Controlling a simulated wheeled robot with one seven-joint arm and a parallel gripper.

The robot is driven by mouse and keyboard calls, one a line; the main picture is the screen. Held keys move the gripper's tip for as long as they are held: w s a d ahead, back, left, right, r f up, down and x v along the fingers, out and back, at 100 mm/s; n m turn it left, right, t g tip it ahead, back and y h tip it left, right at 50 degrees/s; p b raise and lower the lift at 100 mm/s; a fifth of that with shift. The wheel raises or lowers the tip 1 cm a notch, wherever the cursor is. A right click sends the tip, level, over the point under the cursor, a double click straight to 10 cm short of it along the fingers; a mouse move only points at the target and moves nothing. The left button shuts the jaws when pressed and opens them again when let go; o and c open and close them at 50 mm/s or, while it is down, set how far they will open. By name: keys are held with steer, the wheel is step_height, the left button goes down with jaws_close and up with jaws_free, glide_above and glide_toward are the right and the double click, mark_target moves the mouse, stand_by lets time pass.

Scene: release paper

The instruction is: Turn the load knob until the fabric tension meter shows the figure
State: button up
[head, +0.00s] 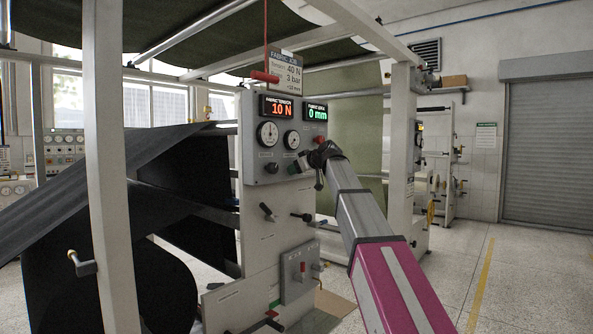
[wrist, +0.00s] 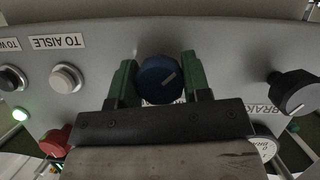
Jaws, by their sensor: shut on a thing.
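The fabric tension meter (head: 278,107) on the grey control panel (head: 261,171) shows 10 N in orange digits. A card (head: 287,73) above the panel lists a tension of 40 N. In the head view my gripper (head: 318,160) is at the panel's lower right and hides what it holds. In the wrist view a round blue knob (wrist: 158,80) with a light pointer line sits between the two green fingers. They are shut on its sides. The label by this knob is mostly hidden, so I cannot read whether it is the load knob.
A second display (head: 317,113) shows 0 mm. Two dial gauges (head: 267,133) sit below the displays. In the wrist view a black knob (wrist: 294,93) marked BRAKE is right, a white button (wrist: 66,78) left, and a red button (wrist: 55,141) lower left. Dark fabric (head: 165,150) runs left.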

steer(key=m+g+y, duration=0.1)
steer(key=m+g, duration=0.1)
steer(key=m, duration=0.2)
steer(key=shift+g+y, duration=0.3)
steer(key=shift+y, duration=0.1)
steer(key=m+g+y, duration=0.1)
steer(key=m+y, duration=0.1)
steer(key=m, duration=0.2)
steer(key=shift+m, duration=0.3)
steer(key=shift+g+y, duration=0.3)
stand_by(0.4)
steer(key=o, duration=0.9)
steer(key=shift+o, duration=0.2)
steer(key=v, duration=1.1)
